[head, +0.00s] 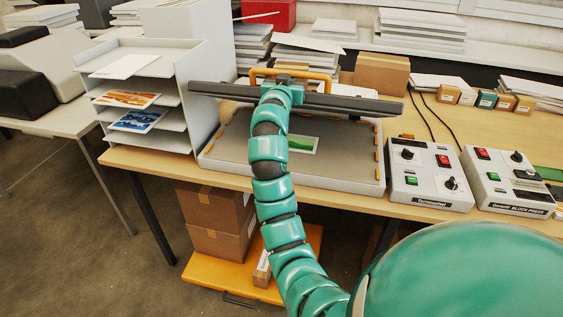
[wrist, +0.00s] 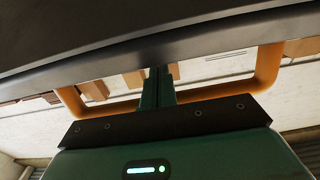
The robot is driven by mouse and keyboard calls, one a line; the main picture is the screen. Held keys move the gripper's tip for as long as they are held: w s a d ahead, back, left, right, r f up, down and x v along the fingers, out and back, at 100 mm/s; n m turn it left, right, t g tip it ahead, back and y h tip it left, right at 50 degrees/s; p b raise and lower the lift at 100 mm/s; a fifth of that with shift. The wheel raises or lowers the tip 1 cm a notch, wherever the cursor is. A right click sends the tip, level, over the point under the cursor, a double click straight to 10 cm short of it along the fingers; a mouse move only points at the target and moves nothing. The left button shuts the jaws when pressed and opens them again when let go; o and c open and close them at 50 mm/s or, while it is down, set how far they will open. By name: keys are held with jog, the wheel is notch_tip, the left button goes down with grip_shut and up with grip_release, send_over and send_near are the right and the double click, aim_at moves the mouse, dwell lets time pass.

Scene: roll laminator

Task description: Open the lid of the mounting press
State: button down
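The mounting press stands on the wooden table, its grey bed (head: 235,137) showing with a green picture (head: 303,144) lying on it. Its dark lid (head: 345,104) is raised off the bed and seen nearly edge-on in the head view; it also spans the top of the wrist view (wrist: 100,42). An orange handle (head: 322,76) is fixed to the lid and shows as a bent bar in the wrist view (wrist: 268,68). My gripper (head: 285,80) is at the middle of this handle. In the wrist view its narrow fingers (wrist: 158,86) look closed around the bar; their tips are partly hidden.
A white paper rack (head: 186,100) stands close to the press's left. Two control boxes (head: 428,172) (head: 507,180) sit to its right, with cables behind. Paper stacks (head: 305,54) and a cardboard box (head: 381,74) are behind the lid. Brown boxes (head: 215,215) are below the table.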

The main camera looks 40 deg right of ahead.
jog(key=d+r, duration=0.1)
jog(key=w+d+r, duration=0.1)
jog(key=r, duration=0.1)
jog(key=w+d+r+b, duration=0.1)
jog(key=shift+w+r, duration=0.2)
jog(key=w+d+r+p, duration=0.9)
jog(key=w+d+r, duration=0.1)
jog(key=d+r, duration=0.1)
jog(key=shift+w+d+r, duration=0.15)
jog(key=shift+d, duration=0.4)
dwell(0.8)
jog(key=shift+w+f, duration=0.1)
jog(key=shift+f, duration=0.1)
